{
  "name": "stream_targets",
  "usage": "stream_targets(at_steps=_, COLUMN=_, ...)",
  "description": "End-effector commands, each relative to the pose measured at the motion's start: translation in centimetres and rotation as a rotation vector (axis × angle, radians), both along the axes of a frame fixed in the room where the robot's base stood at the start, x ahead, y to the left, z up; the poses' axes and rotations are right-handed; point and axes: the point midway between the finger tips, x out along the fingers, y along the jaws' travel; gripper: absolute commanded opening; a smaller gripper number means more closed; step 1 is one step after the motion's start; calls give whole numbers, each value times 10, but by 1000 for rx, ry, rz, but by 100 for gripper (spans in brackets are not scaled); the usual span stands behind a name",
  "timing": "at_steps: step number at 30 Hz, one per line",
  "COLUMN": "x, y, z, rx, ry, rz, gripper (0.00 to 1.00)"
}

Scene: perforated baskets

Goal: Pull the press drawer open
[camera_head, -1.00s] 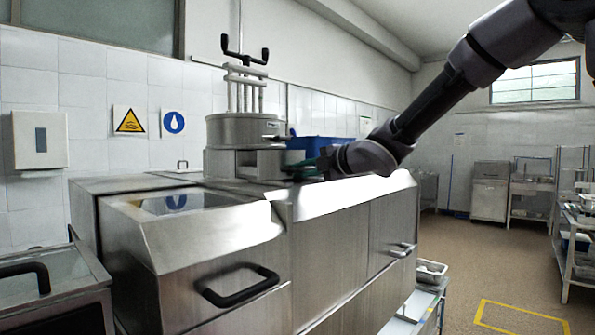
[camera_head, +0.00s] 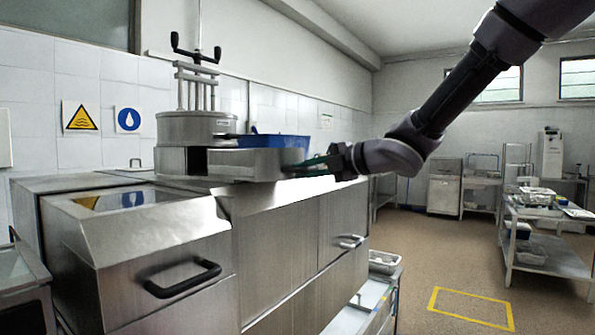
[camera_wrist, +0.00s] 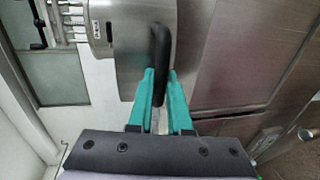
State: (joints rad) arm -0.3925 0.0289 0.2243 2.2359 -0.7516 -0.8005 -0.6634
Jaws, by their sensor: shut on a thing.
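The steel press (camera_head: 197,130), a round drum with a black screw handle on top, stands on the steel counter. Its drawer (camera_head: 245,163) sticks out of the press body toward the right, with a dark opening beside it. My gripper (camera_head: 318,165) is at the drawer's outer end, its green fingers partly hidden by the wrist. In the wrist view, the gripper (camera_wrist: 160,85) has its green fingers on either side of the black drawer handle (camera_wrist: 160,50) and is shut on it. The steel drawer (camera_wrist: 135,65) also shows behind the handle there.
A blue basket (camera_head: 278,146) stands behind the drawer. The steel cabinet (camera_head: 290,235) with a black handle (camera_head: 183,279) fills the front. Open floor with a yellow outline (camera_head: 470,308) and a shelf cart (camera_head: 545,235) lie to the right.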

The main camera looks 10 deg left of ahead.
Motion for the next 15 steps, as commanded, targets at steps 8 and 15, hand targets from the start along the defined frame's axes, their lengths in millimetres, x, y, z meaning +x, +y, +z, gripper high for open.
stream_targets(at_steps=8, x=-1, y=-3, z=-3, rx=-4, ry=3, rz=-2, gripper=0)
stream_targets(at_steps=15, x=-1, y=-3, z=-2, rx=-4, ry=3, rz=-2, gripper=30)
